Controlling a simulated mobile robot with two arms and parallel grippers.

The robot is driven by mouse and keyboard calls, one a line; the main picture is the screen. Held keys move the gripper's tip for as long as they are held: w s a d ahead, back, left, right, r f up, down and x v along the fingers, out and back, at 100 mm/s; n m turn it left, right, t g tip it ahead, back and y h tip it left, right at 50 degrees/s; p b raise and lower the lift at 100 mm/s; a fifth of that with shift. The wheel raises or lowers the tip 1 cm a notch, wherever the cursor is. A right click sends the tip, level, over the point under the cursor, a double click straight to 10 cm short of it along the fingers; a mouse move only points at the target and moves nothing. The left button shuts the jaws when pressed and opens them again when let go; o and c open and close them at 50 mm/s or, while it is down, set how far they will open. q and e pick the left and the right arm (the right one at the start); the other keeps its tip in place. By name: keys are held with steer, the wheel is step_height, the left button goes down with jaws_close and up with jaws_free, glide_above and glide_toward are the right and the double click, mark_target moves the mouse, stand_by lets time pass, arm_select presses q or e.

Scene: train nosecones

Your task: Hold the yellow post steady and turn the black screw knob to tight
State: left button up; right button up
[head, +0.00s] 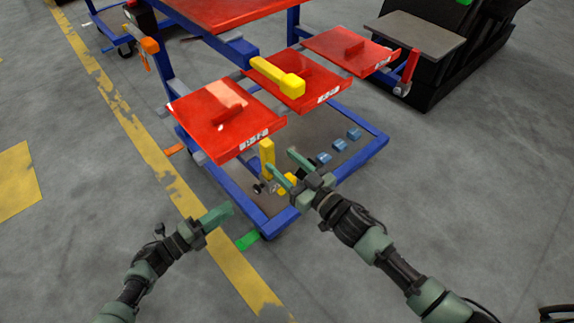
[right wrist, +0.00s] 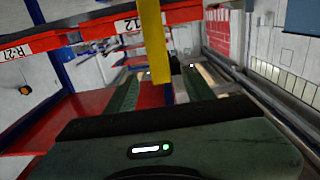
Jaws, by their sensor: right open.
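The yellow post (head: 267,158) stands upright on the lower deck of the blue-framed cart, near its front corner. Small black parts (head: 257,188), possibly the screw knob, show at its foot, too small to make out clearly. My right gripper (head: 282,161) is open just right of the post. In the right wrist view the post (right wrist: 153,42) hangs into the picture beyond and between the two spread fingers (right wrist: 160,90), with no visible contact. My left gripper (head: 228,209) is apart from the post, left of the cart's front corner; its fingers overlap in this view.
Red trays (head: 222,140) overhang the deck behind the post, one with a yellow block (head: 277,76) on it. Several blue blocks (head: 338,144) sit on the deck. A green tab (head: 247,241) sticks out at the front corner. The floor in front is clear.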

mark_target(270, 152)
steer(key=x, duration=0.7)
